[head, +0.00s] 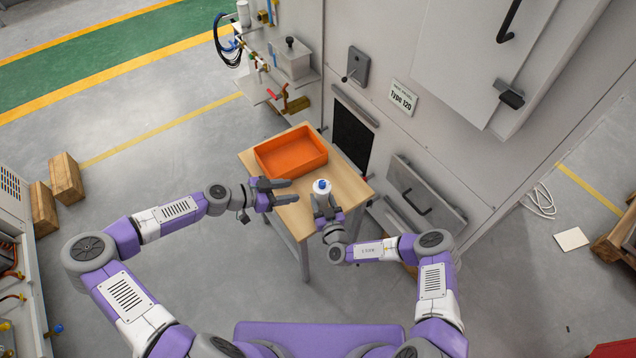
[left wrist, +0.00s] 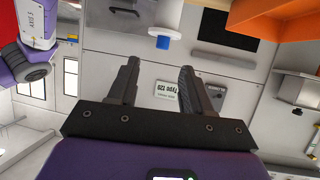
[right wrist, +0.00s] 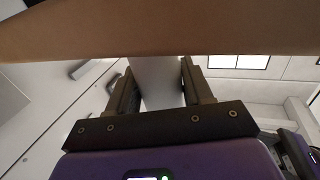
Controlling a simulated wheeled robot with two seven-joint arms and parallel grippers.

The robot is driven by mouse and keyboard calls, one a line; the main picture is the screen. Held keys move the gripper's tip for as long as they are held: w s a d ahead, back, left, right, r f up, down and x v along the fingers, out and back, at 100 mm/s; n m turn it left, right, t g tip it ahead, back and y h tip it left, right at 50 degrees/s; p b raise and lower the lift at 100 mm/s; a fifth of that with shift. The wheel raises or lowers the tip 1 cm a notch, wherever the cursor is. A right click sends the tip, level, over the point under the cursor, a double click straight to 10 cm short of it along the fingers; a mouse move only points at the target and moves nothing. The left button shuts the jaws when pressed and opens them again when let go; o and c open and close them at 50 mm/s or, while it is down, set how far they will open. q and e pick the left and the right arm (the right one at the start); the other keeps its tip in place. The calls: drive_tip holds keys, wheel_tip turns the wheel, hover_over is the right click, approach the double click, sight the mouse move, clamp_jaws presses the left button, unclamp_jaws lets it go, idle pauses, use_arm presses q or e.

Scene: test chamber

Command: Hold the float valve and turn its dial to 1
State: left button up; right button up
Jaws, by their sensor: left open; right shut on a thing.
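The float valve (head: 322,194) is a small white cylinder with a blue dial (head: 321,184) on top, near the right front edge of the wooden table. My right gripper (head: 327,205) is shut on its white body, which also shows between the fingers in the right wrist view (right wrist: 158,82). My left gripper (head: 290,190) is open and empty to the left of the valve, its fingers pointing towards it with a gap. In the left wrist view the valve (left wrist: 166,31) and blue dial (left wrist: 162,43) appear beyond the fingertips. The number on the dial is too small to read.
An orange tray (head: 291,152) stands empty on the wooden table (head: 347,184), behind my left gripper. A grey cabinet wall (head: 400,140) with handles rises behind the table. A bench with red-handled pipework (head: 287,97) stands at the back. Open floor lies left of the table.

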sight(321, 183)
use_arm(q)
drive_tip(key=shift+t, duration=0.3)
drive_tip(key=x, duration=0.7)
drive_tip(key=r+x, duration=0.1)
drive_tip(key=x, duration=0.3)
drive_tip(key=shift+w+d, duration=0.25)
drive_tip(key=shift+w, duration=0.05)
clamp_jaws()
